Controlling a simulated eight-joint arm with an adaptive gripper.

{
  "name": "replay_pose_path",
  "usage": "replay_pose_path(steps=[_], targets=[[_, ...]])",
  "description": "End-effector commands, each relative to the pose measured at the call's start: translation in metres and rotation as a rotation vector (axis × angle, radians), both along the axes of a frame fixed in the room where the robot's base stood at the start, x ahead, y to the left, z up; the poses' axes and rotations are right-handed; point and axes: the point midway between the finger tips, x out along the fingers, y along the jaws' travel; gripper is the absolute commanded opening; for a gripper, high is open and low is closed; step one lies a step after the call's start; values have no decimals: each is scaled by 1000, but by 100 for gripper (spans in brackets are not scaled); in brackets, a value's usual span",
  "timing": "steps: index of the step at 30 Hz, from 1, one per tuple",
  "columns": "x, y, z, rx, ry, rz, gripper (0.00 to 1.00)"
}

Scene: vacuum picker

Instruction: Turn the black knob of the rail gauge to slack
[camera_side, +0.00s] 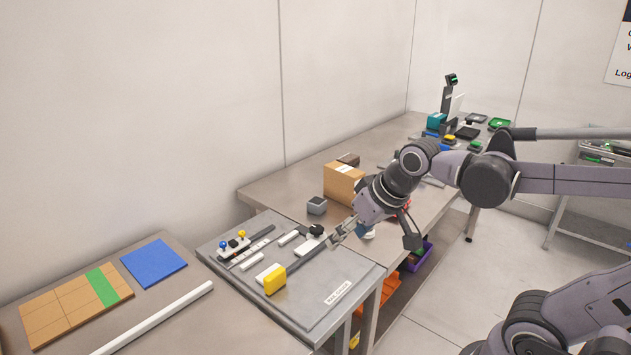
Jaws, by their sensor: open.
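The rail gauge is mounted on a grey board (360,277) on the near bench, with a label plate (338,293) at its front corner. A small black knob (316,229) sits on a white block (310,243) toward the board's right side. A dark rail runs from near there down to a yellow block (275,280). My gripper (376,240) is open, with its fingers spread wide. Its left finger is close to the right of the knob in the picture, and its right finger hangs near the bench edge. Whether it touches anything is too small to tell.
Blue and yellow ball-topped levers (232,243) stand at the board's back left. A grey cube (317,205) and a cardboard box (343,183) stand behind the gripper. A blue mat (153,263) and a white bar (155,318) lie on the left bench. Bins sit below the bench.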

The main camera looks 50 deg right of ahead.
Motion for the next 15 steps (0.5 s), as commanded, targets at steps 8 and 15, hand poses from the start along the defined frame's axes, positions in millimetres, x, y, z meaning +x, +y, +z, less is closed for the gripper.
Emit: replay_pose_path(steps=[8,15], targets=[[63,-30,25,136,126,-317,61],[116,-61,25,232,228,-601,61]])
